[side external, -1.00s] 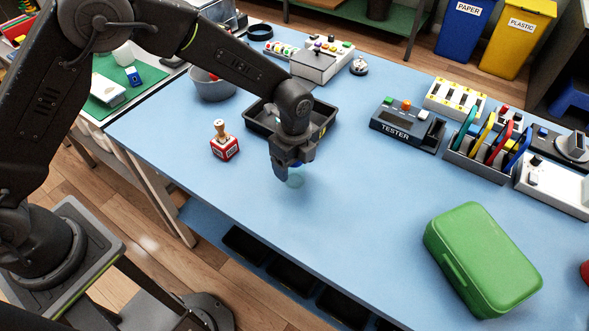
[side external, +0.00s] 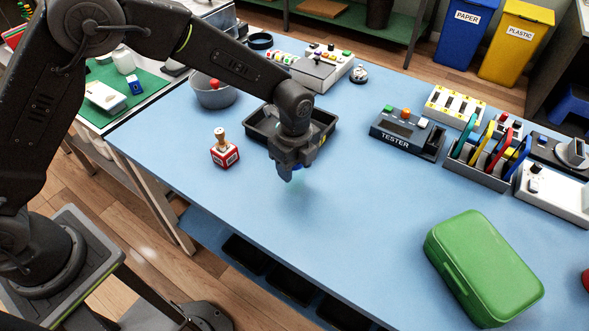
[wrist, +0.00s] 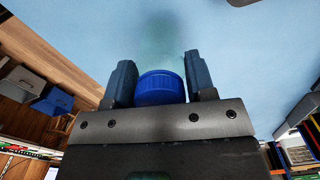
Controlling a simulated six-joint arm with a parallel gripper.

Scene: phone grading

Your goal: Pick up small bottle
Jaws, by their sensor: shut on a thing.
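The small bottle shows mainly as its ridged blue cap (wrist: 161,87) in the wrist view. The cap sits between the two dark fingers of my gripper (wrist: 160,82), which is shut on it. The bottle's body cannot be made out clearly; a faint greenish patch shows on the blue table beyond the cap. In the side external view my gripper (side external: 292,172) points down just in front of the black tray. Only a bit of blue shows at its fingers there, with a faint teal tint below. Most of the bottle is hidden.
The blue table (side external: 330,240) is clear in front of my gripper. A black tray (side external: 262,138) lies behind it, and a red stamp (side external: 224,150) to its left. The tester (side external: 407,134) and a divided rack (side external: 478,168) stand right. A green case (side external: 483,267) lies at front right.

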